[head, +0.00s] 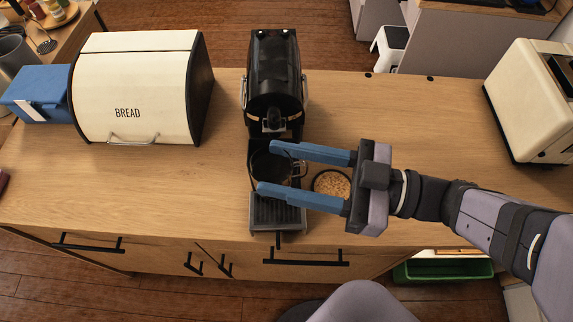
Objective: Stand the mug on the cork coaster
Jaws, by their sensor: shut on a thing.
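The dark mug (268,167) is at the front of the black coffee machine, over its drip tray. Its handle points right, towards my palm. My gripper (267,168) reaches in from the right with its two blue fingers on either side of the mug, shut on it. I cannot tell whether the mug rests on the tray or is just above it. The round cork coaster (332,184) lies on the counter to the right of the mug, partly between and under my fingers and palm. Nothing is seen standing on it.
The coffee machine (275,75) stands directly behind the mug, with its slotted drip tray (277,213) in front. A cream bread bin (135,90) and a blue box (38,95) are at left. A cream toaster (530,100) is at far right. The counter (410,120) between is clear.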

